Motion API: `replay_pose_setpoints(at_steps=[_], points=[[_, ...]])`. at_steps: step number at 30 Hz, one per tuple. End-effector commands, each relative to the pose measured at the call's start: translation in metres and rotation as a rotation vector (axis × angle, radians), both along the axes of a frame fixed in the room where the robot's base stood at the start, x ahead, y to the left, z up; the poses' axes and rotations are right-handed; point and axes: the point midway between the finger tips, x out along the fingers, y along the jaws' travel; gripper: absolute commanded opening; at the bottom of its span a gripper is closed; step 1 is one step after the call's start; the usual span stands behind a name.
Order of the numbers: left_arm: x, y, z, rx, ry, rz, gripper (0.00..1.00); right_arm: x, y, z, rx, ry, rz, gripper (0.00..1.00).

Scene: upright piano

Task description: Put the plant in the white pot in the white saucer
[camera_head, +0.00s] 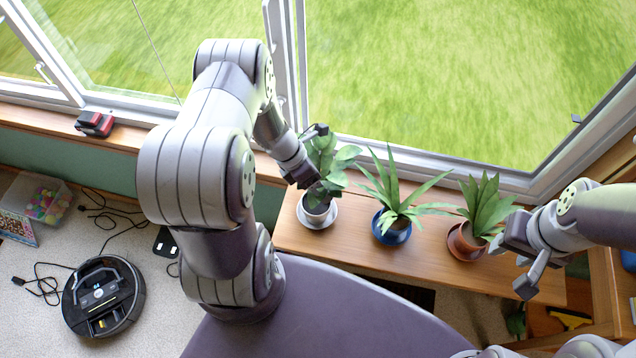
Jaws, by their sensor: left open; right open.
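The leafy plant (345,160) in the white pot (317,206) stands on the wooden bench at the left of a row of plants. The white saucer (318,224) shows beneath the white pot, and the pot appears to sit in it. My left gripper (312,178) is open among the leaves above the pot; the leaves and the gripper partly hide each other, and I cannot tell whether they touch. My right gripper (514,268) is open and empty beside the rightmost plant, at the right of the view.
A plant in a blue pot (391,228) stands mid-bench, and one in a terracotta pot (467,243) is to its right. The wooden bench (335,246) is clear along its front. The window stands behind. A robot vacuum (103,297) and cables lie on the floor at left.

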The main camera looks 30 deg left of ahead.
Motion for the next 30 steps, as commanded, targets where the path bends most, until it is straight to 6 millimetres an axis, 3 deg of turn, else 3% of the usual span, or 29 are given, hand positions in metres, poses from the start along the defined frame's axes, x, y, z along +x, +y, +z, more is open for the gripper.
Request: replay_pose_setpoints(at_steps=[9, 17, 20, 24, 27, 30], points=[[-0.006, 0.038, 0.070, 0.002, -0.003, 0.002, 0.65, 0.000, 0.000, 0.016, 0.000, 0.000, 0.000, 0.43], [-0.011, 0.054, 0.105, 0.017, -0.016, -0.051, 0.65, 0.000, 0.000, 0.019, 0.000, 0.000, 0.000, 0.43], [-0.015, 0.037, 0.132, 0.133, -0.133, -0.451, 0.65, 0.000, 0.000, 0.020, 0.000, 0.000, 0.000, 0.43], [-0.036, 0.001, 0.182, 0.337, -0.401, -1.419, 0.65, 0.000, 0.000, 0.019, 0.000, 0.000, 0.000, 0.43], [-0.051, -0.018, 0.206, 0.422, -0.552, -2.002, 0.65, 0.000, 0.000, 0.019, 0.000, 0.000, 0.000, 0.43], [-0.061, -0.028, 0.217, 0.461, -0.633, -2.347, 0.65, 0.000, 0.000, 0.019, 0.000, 0.000, 0.000, 0.43]])
